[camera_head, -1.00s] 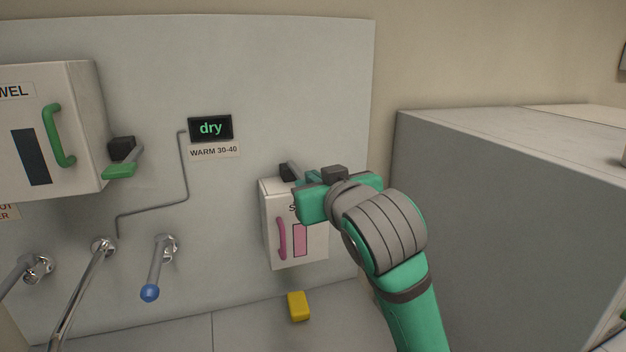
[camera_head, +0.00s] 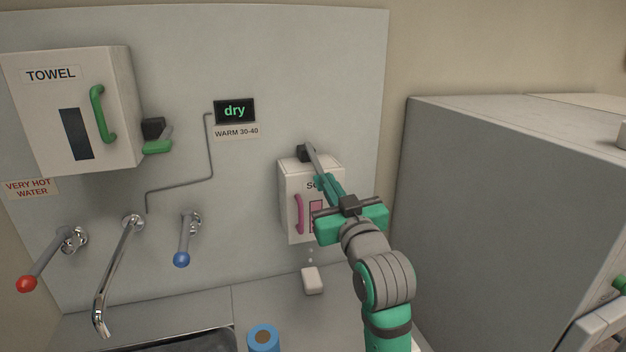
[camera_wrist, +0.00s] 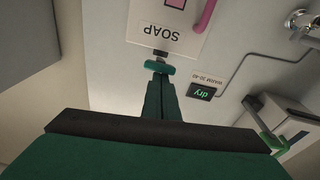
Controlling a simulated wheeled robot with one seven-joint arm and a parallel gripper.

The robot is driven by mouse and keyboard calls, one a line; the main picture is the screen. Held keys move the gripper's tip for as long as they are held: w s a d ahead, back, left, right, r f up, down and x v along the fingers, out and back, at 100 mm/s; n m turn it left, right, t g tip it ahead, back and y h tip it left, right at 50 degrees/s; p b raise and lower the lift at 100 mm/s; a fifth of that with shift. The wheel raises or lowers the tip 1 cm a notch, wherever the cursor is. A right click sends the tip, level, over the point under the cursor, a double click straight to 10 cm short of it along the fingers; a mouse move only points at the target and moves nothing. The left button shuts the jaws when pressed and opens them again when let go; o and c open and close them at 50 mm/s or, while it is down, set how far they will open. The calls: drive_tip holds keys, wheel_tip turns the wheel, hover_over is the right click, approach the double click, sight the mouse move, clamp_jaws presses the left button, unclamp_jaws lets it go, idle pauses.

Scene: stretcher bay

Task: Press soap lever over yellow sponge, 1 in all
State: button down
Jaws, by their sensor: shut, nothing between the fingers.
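The white soap dispenser (camera_head: 288,210) hangs on the wall panel, marked SOAP in the wrist view (camera_wrist: 143,18). Its grey lever (camera_head: 313,158) slopes down from a black mount on top. In the wrist view the lever's teal pad (camera_wrist: 157,67) lies right at my fingertips. My gripper (camera_head: 328,187) is shut and empty in front of the dispenser; whether it touches the pad is unclear. Below the dispenser a white block (camera_head: 312,281) sits on the counter, with small white drops in the air above it. No yellow sponge shows now.
A towel box (camera_head: 110,140) with a green handle is at the left. Red and blue taps and a spout (camera_head: 112,275) stick out below it. A blue cylinder (camera_head: 263,340) stands by the sink. A large grey cabinet (camera_head: 500,190) stands right of my arm.

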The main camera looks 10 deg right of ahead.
drive_tip(key=s+r, duration=0.2)
drive_tip(key=s, duration=0.9)
drive_tip(key=shift+s+r, duration=0.2)
drive_tip(key=shift+d, duration=0.1)
idle(0.7)
